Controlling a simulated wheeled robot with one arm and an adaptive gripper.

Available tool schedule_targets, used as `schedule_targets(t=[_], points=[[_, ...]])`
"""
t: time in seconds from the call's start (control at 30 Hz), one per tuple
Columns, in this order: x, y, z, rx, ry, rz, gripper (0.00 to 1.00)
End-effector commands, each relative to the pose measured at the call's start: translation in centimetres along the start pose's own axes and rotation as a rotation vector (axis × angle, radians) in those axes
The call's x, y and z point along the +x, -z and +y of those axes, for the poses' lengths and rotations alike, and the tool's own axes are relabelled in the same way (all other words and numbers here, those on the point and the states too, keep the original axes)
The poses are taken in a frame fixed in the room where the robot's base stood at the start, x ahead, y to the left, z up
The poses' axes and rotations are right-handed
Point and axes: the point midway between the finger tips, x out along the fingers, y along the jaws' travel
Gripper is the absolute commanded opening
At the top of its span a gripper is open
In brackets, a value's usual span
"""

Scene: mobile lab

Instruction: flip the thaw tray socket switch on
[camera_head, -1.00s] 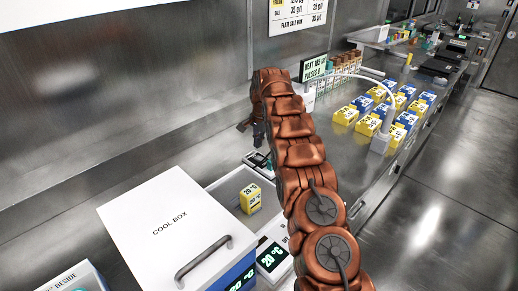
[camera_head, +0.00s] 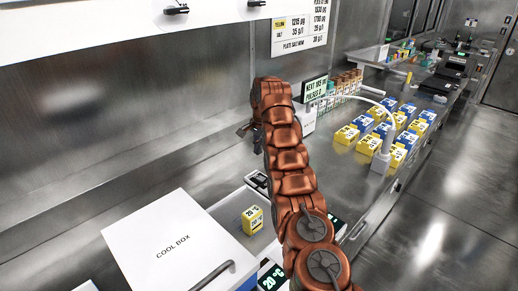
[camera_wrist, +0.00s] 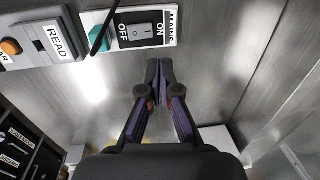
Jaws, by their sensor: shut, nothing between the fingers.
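In the wrist view, a white socket plate (camera_wrist: 165,30) marked MAINS carries a rocker switch (camera_wrist: 141,35) between the words OFF and ON. A teal plug (camera_wrist: 97,37) with a black lead sits beside the switch. I cannot tell which side of the rocker is pressed. My gripper (camera_wrist: 160,66) is shut and empty, its fingertips below the switch in the picture and apparently apart from it. In the head view, my gripper (camera_head: 244,130) is small and partly hidden by my arm near the back wall. The thaw tray (camera_head: 228,212) lies beside the cool box.
A grey READ panel (camera_wrist: 35,45) with an orange button is left of the socket. Blue and yellow cartons (camera_head: 368,143) stand on the right bench.

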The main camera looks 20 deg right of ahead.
Motion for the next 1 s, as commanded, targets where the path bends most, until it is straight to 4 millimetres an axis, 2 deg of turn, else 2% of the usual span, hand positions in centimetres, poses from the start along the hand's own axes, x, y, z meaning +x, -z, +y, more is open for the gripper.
schedule_targets(t=[0.03, 0.3, 1.0], points=[[-0.9, 0.1, -0.1, 0.0, 0.0, 0.0, 0.0], [-2.1, 0.1, -0.6, 0.001, 0.002, 0.001, 0.0], [-2.2, 0.1, -0.7, 0.0, 0.002, 0.001, 0.0]])
